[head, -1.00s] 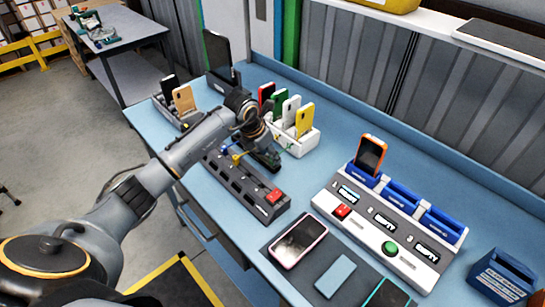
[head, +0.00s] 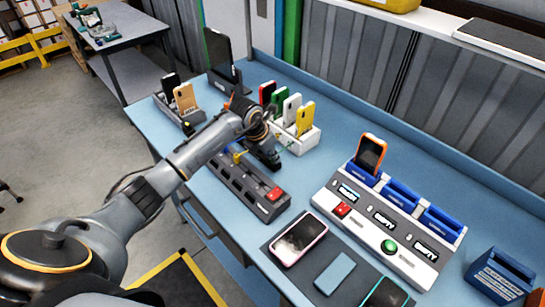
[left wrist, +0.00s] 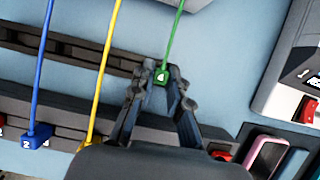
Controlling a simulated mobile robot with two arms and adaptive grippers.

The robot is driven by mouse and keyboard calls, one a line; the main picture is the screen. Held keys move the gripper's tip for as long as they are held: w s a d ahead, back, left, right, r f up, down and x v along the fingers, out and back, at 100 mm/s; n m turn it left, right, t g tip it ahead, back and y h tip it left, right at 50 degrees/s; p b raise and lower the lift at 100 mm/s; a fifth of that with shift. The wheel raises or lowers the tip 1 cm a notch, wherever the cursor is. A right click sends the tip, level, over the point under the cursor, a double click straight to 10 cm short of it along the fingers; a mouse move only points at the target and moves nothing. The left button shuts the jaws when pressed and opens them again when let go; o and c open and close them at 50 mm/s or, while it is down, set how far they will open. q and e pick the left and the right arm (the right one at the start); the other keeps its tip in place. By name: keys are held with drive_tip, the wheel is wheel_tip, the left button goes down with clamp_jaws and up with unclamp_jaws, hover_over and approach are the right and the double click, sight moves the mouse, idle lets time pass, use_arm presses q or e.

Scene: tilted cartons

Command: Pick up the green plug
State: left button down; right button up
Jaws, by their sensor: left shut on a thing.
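My left gripper (left wrist: 163,82) is shut on the green plug (left wrist: 162,75), a small green block marked 4 with a green cable, held between the fingertips in the left wrist view. In the head view my left gripper (head: 270,161) is over the far end of the dark power strip (head: 225,186); the green plug is hidden there. I cannot tell how far the plug is above the strip. A blue plug (left wrist: 37,136) marked 2 and a yellow plug (left wrist: 92,143) with their cables are at the strip, left of the gripper. My right gripper is not in view.
A white holder (head: 298,144) with several phones stands just behind the gripper. A charging station (head: 330,204) with an orange phone is to the right. A pink phone (head: 299,240) lies on a dark mat in front. A red switch (head: 275,194) sits on the strip's near end.

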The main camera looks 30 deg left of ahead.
use_arm(q)
drive_tip(key=shift+r, duration=0.15)
drive_tip(key=shift+r+b, duration=0.2)
drive_tip(key=shift+b, duration=0.15)
wheel_tip(320, 180, up, 2)
drive_tip(key=shift+w+r+b, duration=0.1)
drive_tip(key=shift+r+b, duration=0.05)
drive_tip(key=shift+b, duration=0.75)
drive_tip(key=s+r+b, duration=0.4)
drive_tip(key=s+r, duration=0.6)
drive_tip(key=s, duration=0.4)
drive_tip(key=shift+b, duration=0.35)
drive_tip(key=shift+s+d+r+p, duration=0.1)
drive_tip(key=shift+r+p, duration=0.25)
drive_tip(key=shift+r, duration=0.25)
drive_tip(key=shift+r, duration=0.15)
